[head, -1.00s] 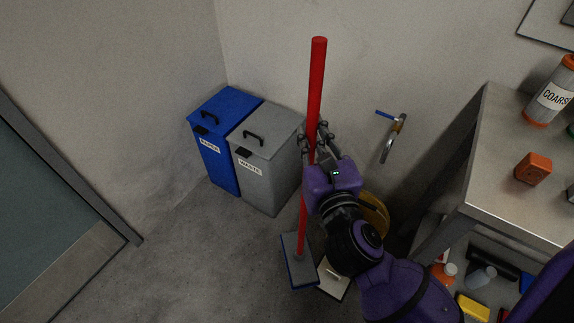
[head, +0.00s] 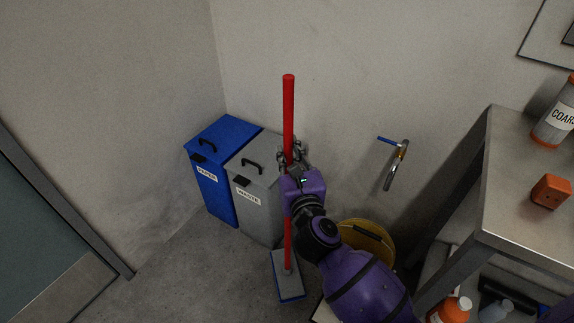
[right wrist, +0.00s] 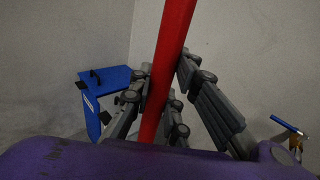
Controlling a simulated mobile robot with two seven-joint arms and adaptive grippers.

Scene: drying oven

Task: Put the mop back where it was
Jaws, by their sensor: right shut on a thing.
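The mop (head: 288,110) has a red handle and a flat grey-blue head (head: 287,277). It stands nearly upright in front of the grey bin, its head at floor level. My right gripper (head: 289,160) is shut around the upper-middle part of the handle. In the right wrist view the red handle (right wrist: 168,70) runs between the fingers of the right gripper (right wrist: 165,105). My left gripper does not show.
A blue paper bin (head: 213,185) and a grey waste bin (head: 262,205) stand in the corner. A yellow bucket (head: 368,238) is right of the mop, below a wall tap (head: 396,165). A metal table (head: 500,215) is at the right. Floor at the left is clear.

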